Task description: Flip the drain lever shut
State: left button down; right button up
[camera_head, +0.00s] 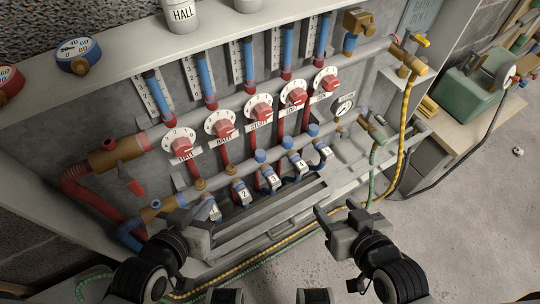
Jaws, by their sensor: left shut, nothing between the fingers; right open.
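No label marks a drain lever. A brass valve with a yellow lever (421,40) sits at the upper right, above a yellow hose (406,110). Below it, a smaller brass valve (374,130) at the lower pipe's right end carries a green hose (374,172); its handle is too small to read. A red lever (132,183) hangs tilted from the brass valve at the left. My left gripper (207,214) is shut and empty in front of the lower left pipes. My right gripper (338,212) is open and empty, in front of the trough, below and left of the green-hose valve.
Several red dials (260,107) line the manifold, with blue-topped gauges above and numbered blue valves (272,178) below. A shelf (120,58) holds pots and gauges. A green toolbox (474,92) stands on a bench at right. The floor (460,230) at right is mostly clear.

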aim_at(380, 119)
jog(key=u, duration=0.95)
jog(key=k, duration=0.9)
jog(key=z, duration=1.1)
jog(key=i, duration=1)
jog(key=u, duration=0.05)
